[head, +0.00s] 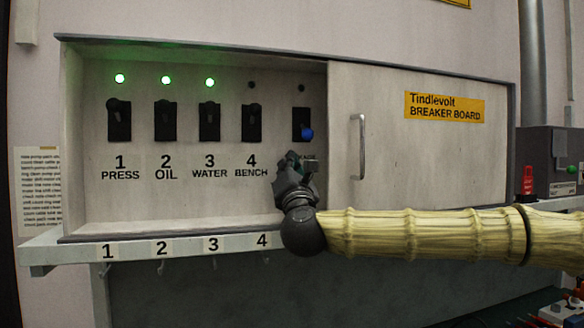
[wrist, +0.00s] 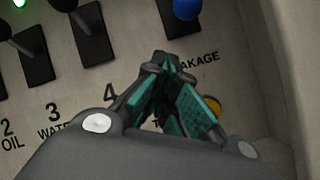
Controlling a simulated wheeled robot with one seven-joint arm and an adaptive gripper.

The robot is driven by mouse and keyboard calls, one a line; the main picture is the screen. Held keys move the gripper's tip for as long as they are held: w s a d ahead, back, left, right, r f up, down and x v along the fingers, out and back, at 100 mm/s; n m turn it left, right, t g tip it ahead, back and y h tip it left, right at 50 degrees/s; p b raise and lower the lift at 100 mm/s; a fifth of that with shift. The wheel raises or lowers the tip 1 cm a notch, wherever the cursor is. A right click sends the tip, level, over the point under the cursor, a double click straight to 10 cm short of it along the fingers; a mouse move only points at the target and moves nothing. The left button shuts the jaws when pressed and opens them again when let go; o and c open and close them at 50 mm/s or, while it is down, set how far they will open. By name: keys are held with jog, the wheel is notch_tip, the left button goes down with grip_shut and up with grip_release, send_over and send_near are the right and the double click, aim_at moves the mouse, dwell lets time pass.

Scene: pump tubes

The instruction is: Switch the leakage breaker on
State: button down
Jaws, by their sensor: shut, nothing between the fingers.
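The leakage breaker (head: 303,121) is the rightmost switch in the open part of the breaker board. It has a black plate and a blue knob (head: 307,133) at its lower end, and the lamp above it is dark. In the wrist view the blue knob (wrist: 186,9) shows at the top edge, above the cut-off label ending in "AKAGE". My gripper (head: 308,163) is shut and empty, just below the leakage breaker and apart from the knob. In the wrist view its teal-padded fingers (wrist: 168,68) meet below the breaker's plate. A yellow-orange round thing (wrist: 212,106) is partly hidden behind the right finger.
Breakers 1 PRESS (head: 119,121), 2 OIL (head: 165,121) and 3 WATER (head: 209,122) have green lamps lit. The lamp of breaker 4 BENCH (head: 251,123) is dark. A sliding door (head: 425,160) with an upright handle (head: 358,147) covers the right half. A ledge (head: 135,252) runs below.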

aim_at(306, 131)
jog(key=shift+w+d+r+p, duration=0.4)
jog(key=shift+w, duration=0.2)
jog(key=shift+w+d+r+p, duration=0.35)
jog(key=shift+w+r+p, duration=0.05)
jog(key=shift+w, duration=0.2)
jog(key=shift+s+d+r+p, duration=0.3)
jog(key=shift+d+r, duration=0.1)
jog(key=shift+r, duration=0.05)
jog(key=shift+s+r, duration=0.1)
jog(key=shift+s, duration=0.1)
jog(key=shift+s+d+r+g, duration=0.1)
jog(key=shift+g, duration=0.3)
jog(key=shift+s+r, duration=0.1)
jog(key=shift+r, duration=0.05)
jog(key=shift+g, duration=0.3)
